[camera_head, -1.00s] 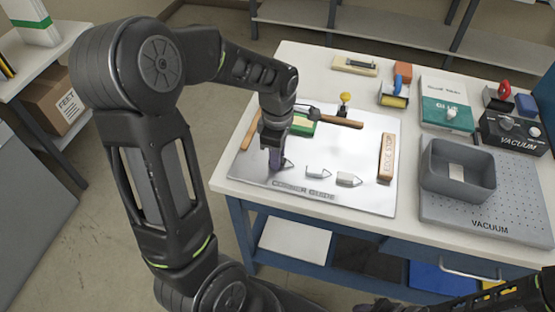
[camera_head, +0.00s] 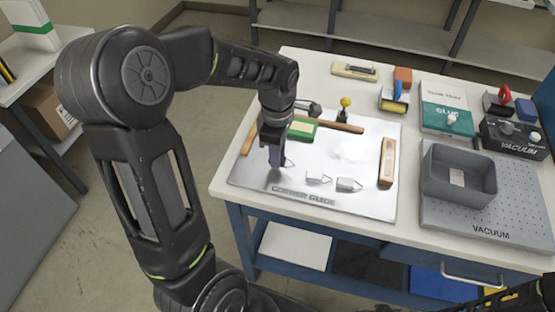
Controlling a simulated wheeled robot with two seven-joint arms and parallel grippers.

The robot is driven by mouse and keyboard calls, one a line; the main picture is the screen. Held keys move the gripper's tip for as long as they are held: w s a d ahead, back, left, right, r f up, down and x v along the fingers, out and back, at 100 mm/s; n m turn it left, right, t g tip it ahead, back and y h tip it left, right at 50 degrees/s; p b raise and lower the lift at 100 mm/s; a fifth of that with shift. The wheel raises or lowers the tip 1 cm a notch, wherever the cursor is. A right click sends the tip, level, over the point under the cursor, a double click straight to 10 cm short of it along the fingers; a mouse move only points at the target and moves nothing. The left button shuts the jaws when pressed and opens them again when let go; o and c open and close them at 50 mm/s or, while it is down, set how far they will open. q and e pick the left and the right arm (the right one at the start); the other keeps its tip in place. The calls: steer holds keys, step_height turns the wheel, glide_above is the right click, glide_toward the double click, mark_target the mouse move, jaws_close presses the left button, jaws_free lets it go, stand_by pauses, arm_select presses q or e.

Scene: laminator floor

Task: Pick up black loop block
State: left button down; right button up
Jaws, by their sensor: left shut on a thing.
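My left gripper (camera_head: 275,160) points down at the left part of the metal plate (camera_head: 365,205), marked CORNER GUIDE. It is shut on a small piece, which I take to be the black loop block (camera_head: 289,162). Only a thin, dark, pointed outline of it shows just right of the fingers; the rest is hidden. I cannot tell whether it is clear of the plate. Two small grey loop-shaped pieces, one in the middle (camera_head: 318,178) and one at the right (camera_head: 349,185), lie on the plate. My right gripper is not in view.
Behind the gripper are a green block (camera_head: 302,129), a wooden-handled tool (camera_head: 342,126) and a yellow-knobbed piece (camera_head: 346,103). A wooden bar (camera_head: 387,162) lies at the plate's right.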

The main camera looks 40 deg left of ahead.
arm_select(q)
step_height(320, 180, up, 8)
steer(key=shift+f+b, duration=0.25)
steer(key=shift+b, duration=0.1)
stand_by(0.4)
